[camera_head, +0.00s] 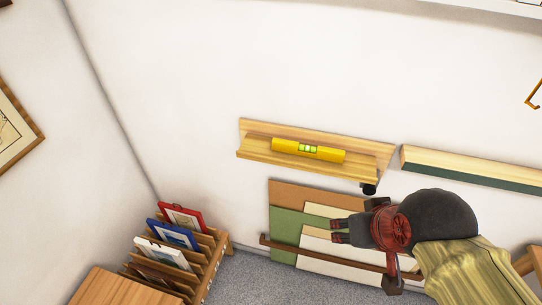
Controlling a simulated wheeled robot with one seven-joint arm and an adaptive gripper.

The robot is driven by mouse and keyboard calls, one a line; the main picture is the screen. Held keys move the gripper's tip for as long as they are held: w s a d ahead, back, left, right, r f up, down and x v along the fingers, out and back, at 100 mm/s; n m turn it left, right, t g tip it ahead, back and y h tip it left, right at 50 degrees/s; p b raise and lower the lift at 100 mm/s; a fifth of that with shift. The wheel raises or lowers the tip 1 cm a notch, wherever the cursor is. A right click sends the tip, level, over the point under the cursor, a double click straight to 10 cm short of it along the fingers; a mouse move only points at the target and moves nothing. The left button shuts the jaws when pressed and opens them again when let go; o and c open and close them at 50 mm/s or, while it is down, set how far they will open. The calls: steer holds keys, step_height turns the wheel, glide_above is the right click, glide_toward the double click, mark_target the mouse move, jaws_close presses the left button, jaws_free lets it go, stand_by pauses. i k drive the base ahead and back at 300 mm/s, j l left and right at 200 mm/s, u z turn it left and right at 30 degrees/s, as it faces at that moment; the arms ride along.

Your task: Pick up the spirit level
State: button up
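The spirit level (309,150) is a yellow bar with a pale green vial window at its middle. It lies lengthwise on a light wooden wall shelf (256,148). My gripper (381,236), dark with red parts, is to the lower right of the level and apart from it. Dark finger parts show spread above and below its red middle, so it looks open, with nothing seen in it. Its own body hides part of the fingers. A small dark part overlaps the shelf's right end in the picture.
A second wooden ledge (465,165) with a green front is on the wall at right. Coloured boards (287,222) lean below the shelf, behind a brown rail. A wooden rack (219,249) with framed prints stands at lower left. The wall above the level is bare.

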mark_target(321, 152)
steer(key=l+u, duration=0.2)
steer(key=l, duration=0.45)
steer(key=l+u, duration=0.15)
steer(key=l, duration=0.55)
steer(key=l+u, duration=0.2)
steer(key=l, duration=0.45)
steer(key=k+l+u, duration=0.2)
steer(key=l, duration=0.45)
steer(key=i, duration=0.55)
